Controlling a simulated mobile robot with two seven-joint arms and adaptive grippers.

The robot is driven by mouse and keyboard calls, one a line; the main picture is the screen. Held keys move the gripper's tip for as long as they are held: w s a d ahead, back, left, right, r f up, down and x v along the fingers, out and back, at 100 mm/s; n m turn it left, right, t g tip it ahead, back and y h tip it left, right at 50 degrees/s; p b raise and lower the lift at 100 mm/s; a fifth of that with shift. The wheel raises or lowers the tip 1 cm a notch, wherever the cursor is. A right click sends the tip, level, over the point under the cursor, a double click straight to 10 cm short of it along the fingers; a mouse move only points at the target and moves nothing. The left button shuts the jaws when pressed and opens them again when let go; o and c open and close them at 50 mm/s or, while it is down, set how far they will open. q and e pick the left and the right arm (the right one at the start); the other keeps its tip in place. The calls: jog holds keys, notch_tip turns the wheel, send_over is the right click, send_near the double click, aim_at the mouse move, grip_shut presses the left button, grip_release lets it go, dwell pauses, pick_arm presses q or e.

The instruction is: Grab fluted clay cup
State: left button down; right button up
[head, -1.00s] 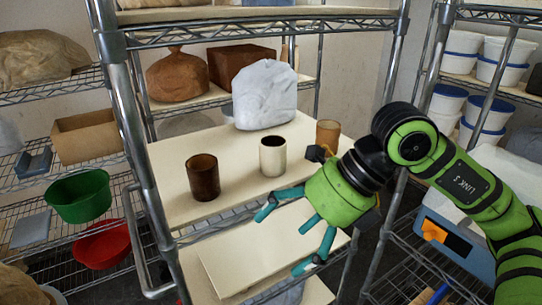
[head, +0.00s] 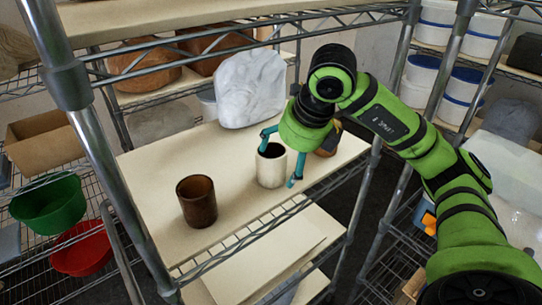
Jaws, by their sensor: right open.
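Three cups stand upright on the cream shelf board (head: 245,215). A dark brown cup (head: 197,203) is at the left, a cream-white cup (head: 270,170) is in the middle, and a tan cup (head: 326,152) is at the right, mostly hidden behind my gripper. Fluting cannot be made out clearly on any of them. My right gripper (head: 279,164) is open, with its teal fingers on either side of the cream-white cup, one at its back rim and one at its right. Whether they touch it cannot be told. My left gripper is not in view.
A white plastic-wrapped lump (head: 250,88) stands behind the cups. A chrome post (head: 100,150) rises at the front left, and another shelf level (head: 230,22) hangs above. The board left of the brown cup is clear.

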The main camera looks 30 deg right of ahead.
aim_at(277, 150)
jog(key=w+p, duration=0.1)
jog(key=w, duration=0.2)
jog(key=shift+w+a, duration=0.15)
jog(key=shift+w+f, duration=0.1)
jog(key=shift+f, duration=0.1)
jog(key=p+x, duration=0.1)
jog(key=x, duration=0.3)
jog(key=shift+f+p, duration=0.1)
jog(key=shift+p, duration=0.2)
jog(key=shift+w+f, duration=0.1)
jog(key=shift+f, duration=0.15)
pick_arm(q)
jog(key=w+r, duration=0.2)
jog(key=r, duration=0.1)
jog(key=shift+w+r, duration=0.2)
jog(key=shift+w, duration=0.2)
pick_arm(e)
jog(key=c, duration=1.3)
